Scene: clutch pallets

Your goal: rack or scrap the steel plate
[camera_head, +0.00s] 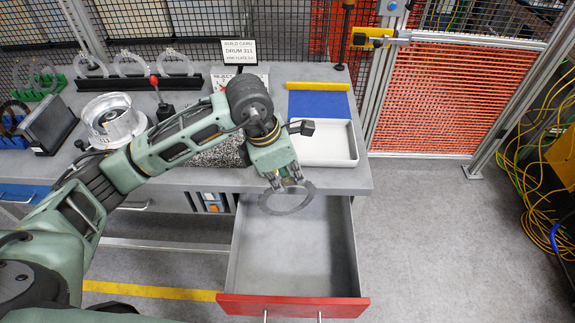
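The steel plate (304,204) is a thin grey ring. My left gripper (287,183) is shut on its far rim and holds it over the open drawer (297,250). The drawer has a red front and a grey, empty-looking inside. A black rack (150,82) at the back of the bench holds several clear or pale rings upright. A green rack (40,90) with rings stands at the far left. A card (239,51) reading "BUILD CARD DRUM 313" stands at the back. My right gripper is not in view.
A silver drum housing (108,120) and a dark box (48,124) stand on the bench's left. A white tray (325,145) and blue pad (318,104) lie right of my arm. Mesh fencing (430,95) stands behind. Cables (525,190) lie at the right; the floor before them is clear.

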